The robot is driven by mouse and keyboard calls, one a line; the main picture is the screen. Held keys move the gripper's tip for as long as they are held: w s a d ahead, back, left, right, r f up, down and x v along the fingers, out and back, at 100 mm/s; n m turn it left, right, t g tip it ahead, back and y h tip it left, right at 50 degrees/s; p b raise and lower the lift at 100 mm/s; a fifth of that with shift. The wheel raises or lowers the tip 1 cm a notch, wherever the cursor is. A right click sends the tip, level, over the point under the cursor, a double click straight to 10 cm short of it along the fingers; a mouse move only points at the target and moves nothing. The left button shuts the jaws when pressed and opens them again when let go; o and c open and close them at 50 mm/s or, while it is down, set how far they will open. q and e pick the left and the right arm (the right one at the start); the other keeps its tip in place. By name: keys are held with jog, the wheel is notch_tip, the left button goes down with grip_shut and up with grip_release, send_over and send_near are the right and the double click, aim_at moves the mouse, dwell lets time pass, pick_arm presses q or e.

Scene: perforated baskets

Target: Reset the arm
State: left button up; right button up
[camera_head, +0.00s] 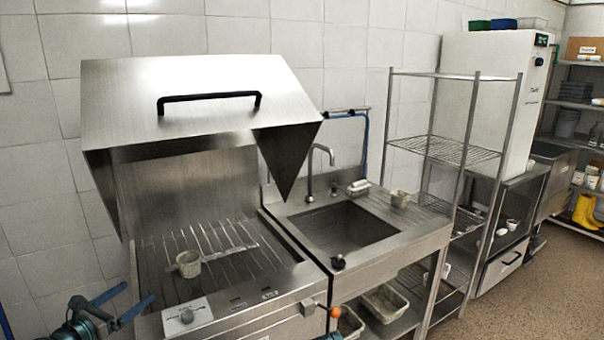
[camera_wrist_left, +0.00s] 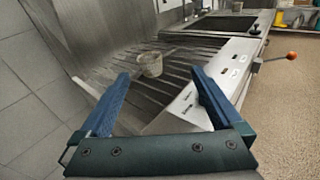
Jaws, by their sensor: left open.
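My left gripper (camera_head: 122,305) is at the lower left of the head view, in front of the grill's left front corner. Its two blue fingers are apart with nothing between them; they also show in the left wrist view (camera_wrist_left: 160,84). A small perforated basket (camera_head: 189,264) with a long handle stands on the ribbed grill surface (camera_head: 165,288), beyond the fingertips. The same basket is in the left wrist view (camera_wrist_left: 150,64), ahead of the fingers and apart from them. My right gripper is not in view.
A steel hood (camera_head: 190,110) with a black handle is raised over the grill. A wire rack (camera_head: 455,150) stands beyond. The floor at the right is clear.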

pick_arm(q)
jog(key=s+d+f+m+g+h+p, duration=0.1)
jog(key=d+f+m+g, duration=0.2)
jog(key=d+m, duration=0.45)
jog(key=d+f+m+g+h+p, duration=0.15)
jog(key=d+m+g, duration=0.25)
jog(key=d, duration=0.6)
jog(key=s+d+f+m+g+p, duration=0.1)
jog(key=d+f+m+g+p, duration=0.15)
jog(key=d+m, duration=0.45)
jog(key=s+d+f+m+g+y+p, duration=0.3)
jog(key=s+d+m+g+y, duration=0.3)
jog(key=s+d+m+y, duration=0.3)
jog(key=s+d+m+p, duration=0.1)
jog(key=s+d+m, duration=0.3)
jog(key=m, duration=0.4)
jog(key=shift+s+g, duration=0.15)
jog(key=shift+g, duration=0.2)
